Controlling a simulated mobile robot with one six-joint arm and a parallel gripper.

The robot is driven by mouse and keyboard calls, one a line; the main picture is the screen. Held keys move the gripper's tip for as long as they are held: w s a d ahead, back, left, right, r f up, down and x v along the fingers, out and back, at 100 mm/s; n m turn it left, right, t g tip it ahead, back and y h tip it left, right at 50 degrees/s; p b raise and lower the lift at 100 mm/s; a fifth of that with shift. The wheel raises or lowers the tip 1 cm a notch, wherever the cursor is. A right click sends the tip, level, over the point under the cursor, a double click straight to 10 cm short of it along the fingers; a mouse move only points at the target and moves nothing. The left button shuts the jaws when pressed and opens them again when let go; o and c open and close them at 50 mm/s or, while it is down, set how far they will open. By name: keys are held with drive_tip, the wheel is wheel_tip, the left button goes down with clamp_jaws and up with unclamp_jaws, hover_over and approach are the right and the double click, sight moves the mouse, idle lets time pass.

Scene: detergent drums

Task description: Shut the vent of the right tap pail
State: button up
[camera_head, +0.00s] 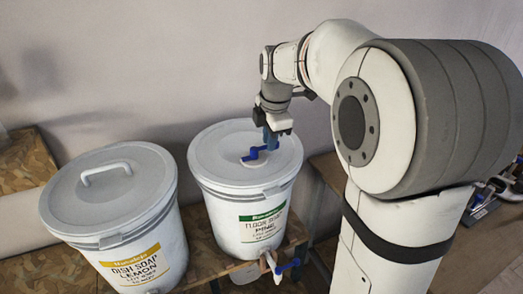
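The right tap pail (216,210) is white, with a green-banded label reading FLOOR SOAP PINE. Its pale lid (218,148) carries a small blue vent (251,156) right of the lid's middle. A blue-handled tap (284,268) sticks out low on the pail's front. My gripper (271,140) points down over the right part of the lid, at the right end of the blue vent. Its fingertips are small and overlap the vent in this view, so I cannot tell whether they touch it or how far apart they are.
A left pail (165,239), labelled DISH SOAP LEMON, stands close beside it with a white handle (106,171) on its lid. Both stand on a brown wooden bench (207,262) by a grey wall. My arm fills the right side of the view.

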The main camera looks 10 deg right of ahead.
drive_tip(key=o, duration=0.4)
drive_tip(key=shift+w, duration=0.15)
drive_tip(key=shift+o, duration=0.2)
drive_tip(key=o, duration=0.3)
drive_tip(key=shift+o, duration=0.2)
drive_tip(key=shift+r, duration=0.1)
drive_tip(key=shift+s+r+p, duration=0.15)
drive_tip(key=shift+r+p, duration=0.6)
drive_tip(key=shift+r, duration=0.35)
drive_tip(key=shift+s+r+p, duration=0.15)
drive_tip(key=shift+r+p, duration=0.6)
drive_tip(key=shift+r, duration=0.3)
